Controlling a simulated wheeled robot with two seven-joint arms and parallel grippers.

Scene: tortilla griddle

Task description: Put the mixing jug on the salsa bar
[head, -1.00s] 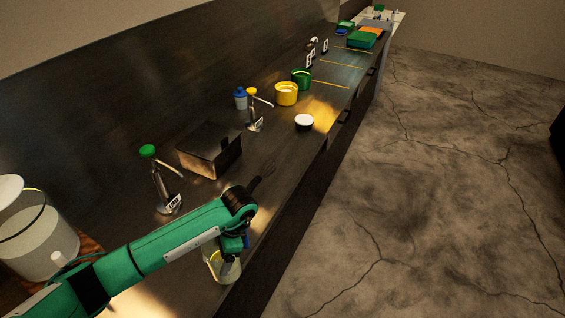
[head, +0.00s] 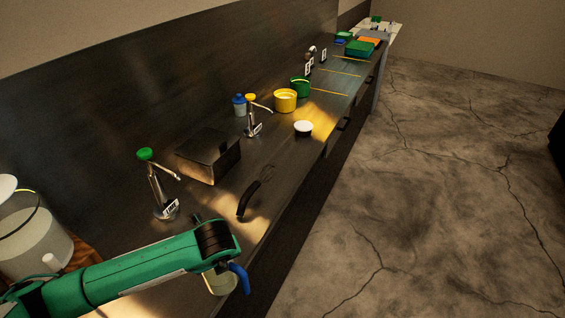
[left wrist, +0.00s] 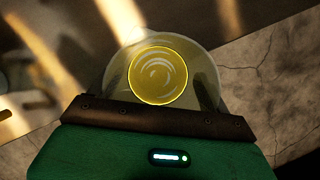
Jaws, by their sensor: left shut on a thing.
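The mixing jug (head: 219,284), a clear, yellowish vessel, is under my left gripper (head: 234,274) near the counter's front edge in the head view. The green arm and wrist hide its upper part. In the left wrist view the jug (left wrist: 158,75) shows end-on as a round, translucent shape with a yellow ring, right at the gripper. My left gripper is shut on it. Whether its base touches the counter is unclear. The salsa bar is not clearly marked; the counter (head: 285,155) runs away to the far end. My right gripper is out of view.
Along the counter stand a green-topped pump (head: 157,185), a dark metal box (head: 208,155), a black-handled whisk (head: 249,198), a yellow-topped pump (head: 252,115), a white-topped bowl (head: 303,128), and yellow (head: 285,101) and green (head: 300,87) tubs. A large clear container (head: 35,240) stands at left. Floor (head: 430,190) is open at right.

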